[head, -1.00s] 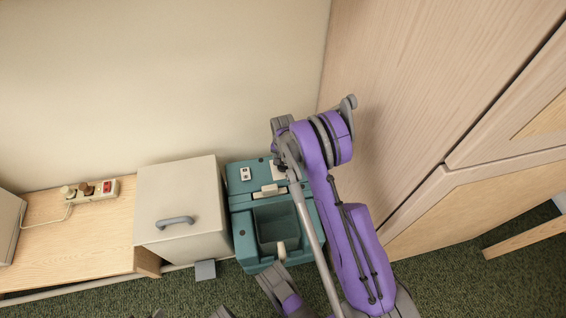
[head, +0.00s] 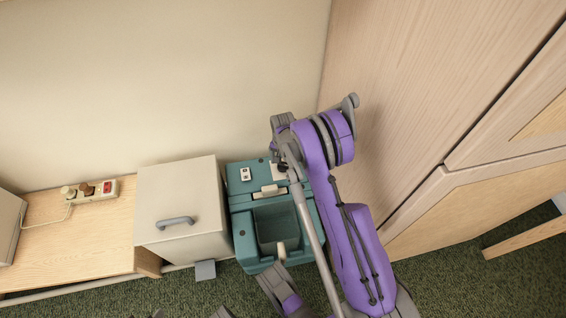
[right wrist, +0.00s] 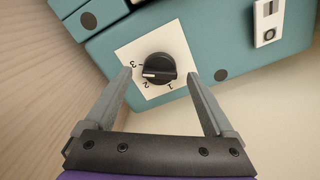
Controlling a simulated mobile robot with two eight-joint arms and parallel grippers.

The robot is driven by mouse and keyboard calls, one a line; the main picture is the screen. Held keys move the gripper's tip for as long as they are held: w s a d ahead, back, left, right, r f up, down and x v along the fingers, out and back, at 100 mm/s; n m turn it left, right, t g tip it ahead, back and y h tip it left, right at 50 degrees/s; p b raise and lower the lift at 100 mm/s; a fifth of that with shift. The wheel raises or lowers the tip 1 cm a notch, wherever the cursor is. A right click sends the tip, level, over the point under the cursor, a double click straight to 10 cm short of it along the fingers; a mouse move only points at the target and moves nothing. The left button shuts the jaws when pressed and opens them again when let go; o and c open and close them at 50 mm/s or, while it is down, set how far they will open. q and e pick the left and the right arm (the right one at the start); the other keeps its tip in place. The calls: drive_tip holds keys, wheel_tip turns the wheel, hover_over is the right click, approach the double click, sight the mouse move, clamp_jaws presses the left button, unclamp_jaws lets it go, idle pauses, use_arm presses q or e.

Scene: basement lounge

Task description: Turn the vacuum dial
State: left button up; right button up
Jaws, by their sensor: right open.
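The teal vacuum (head: 238,222) stands on the carpet against the wall. In the right wrist view its black round dial (right wrist: 160,68) sits on a white plate (right wrist: 127,56) marked with numbers 1, 2 and 3. My right gripper (right wrist: 163,72) is open, with one finger on each side of the dial. Small gaps seem to show between fingers and dial; whether they touch is unclear. In the head view my right gripper (head: 281,167) is at the vacuum's top right, and my arm mostly hides the dial.
A cream box with a grey handle (head: 178,205) stands close left of the vacuum. A wooden bench (head: 75,245) carries a power strip (head: 92,191) farther left. The wall lies behind, and a tall wooden cabinet (head: 420,100) stands close on the right.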

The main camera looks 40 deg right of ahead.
sight(283, 165)
wheel_tip(283, 165, up, 10)
drive_tip(key=p, duration=0.2)
drive_tip(key=shift+f, duration=0.25)
